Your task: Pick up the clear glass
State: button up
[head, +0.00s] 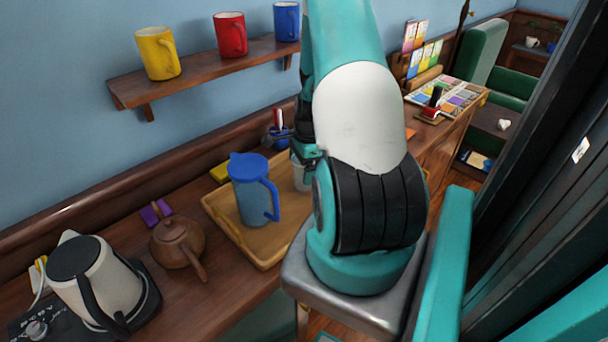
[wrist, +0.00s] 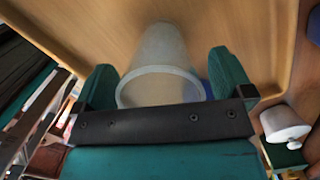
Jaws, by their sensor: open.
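The clear glass (wrist: 163,55) stands on the wooden tray in the wrist view, its rim toward the camera. My gripper (wrist: 168,85) is open, with one teal finger on each side of the glass. Whether the fingers touch it cannot be told. In the head view the glass (head: 301,178) shows only in part beside my gripper (head: 303,153), at the tray's far right. My arm hides the rest of it.
A blue-lidded pitcher (head: 252,197) stands on the tray (head: 222,221), left of the glass. A brown teapot (head: 177,243) and a kettle (head: 88,280) stand farther left. A shelf (head: 199,78) with yellow, red and blue mugs hangs above the counter.

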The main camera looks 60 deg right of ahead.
jog(key=c, duration=1.1)
jog(key=shift+r, duration=0.1)
